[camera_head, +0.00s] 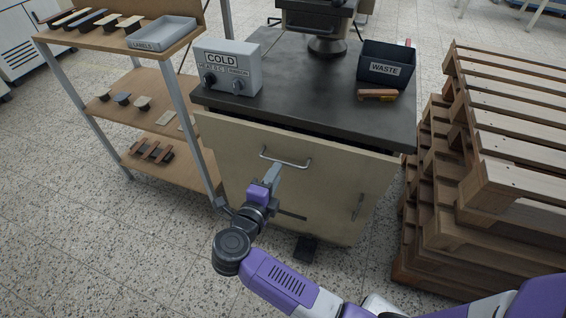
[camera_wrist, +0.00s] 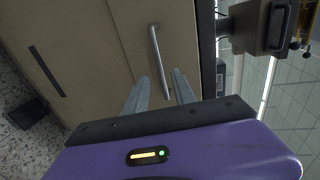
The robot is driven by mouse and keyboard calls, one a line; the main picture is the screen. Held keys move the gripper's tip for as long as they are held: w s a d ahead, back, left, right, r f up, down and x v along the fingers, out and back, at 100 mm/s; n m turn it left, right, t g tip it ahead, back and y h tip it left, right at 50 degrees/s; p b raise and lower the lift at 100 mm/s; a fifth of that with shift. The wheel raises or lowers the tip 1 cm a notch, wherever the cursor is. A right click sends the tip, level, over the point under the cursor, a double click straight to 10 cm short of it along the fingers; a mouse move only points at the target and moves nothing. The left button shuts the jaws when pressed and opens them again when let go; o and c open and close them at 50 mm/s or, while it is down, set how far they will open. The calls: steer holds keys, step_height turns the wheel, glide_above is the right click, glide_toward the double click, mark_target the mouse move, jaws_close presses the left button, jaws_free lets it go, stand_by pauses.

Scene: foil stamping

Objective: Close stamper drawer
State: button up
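The stamper drawer has a beige front (camera_head: 330,160) with a grey metal bar handle (camera_head: 286,163), under the dark worktop of the stamper cabinet. The front stands out from the cabinet, with a dark gap along its top edge, so the drawer is partly open. My gripper (camera_head: 276,172) is in front of the drawer, by the left part of the handle. In the wrist view the two fingers (camera_wrist: 160,80) are apart, and the handle (camera_wrist: 156,50) runs between and beyond their tips. Whether they touch it I cannot tell.
On the worktop (camera_head: 310,90) stand a grey control box marked COLD (camera_head: 228,68) and a dark WASTE bin (camera_head: 386,66). A shelf rack (camera_head: 150,110) is close on the left. Stacked wooden pallets (camera_head: 500,170) stand close on the right. A black pedal (camera_head: 305,249) lies on the floor.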

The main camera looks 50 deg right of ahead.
mark_target(283, 162)
steer(key=b+x, duration=0.1)
steer(key=x, duration=0.5)
steer(key=shift+w+d, duration=0.15)
steer(key=shift+d, duration=0.2)
steer(key=shift+c, duration=0.4)
jaws_close()
stand_by(0.8)
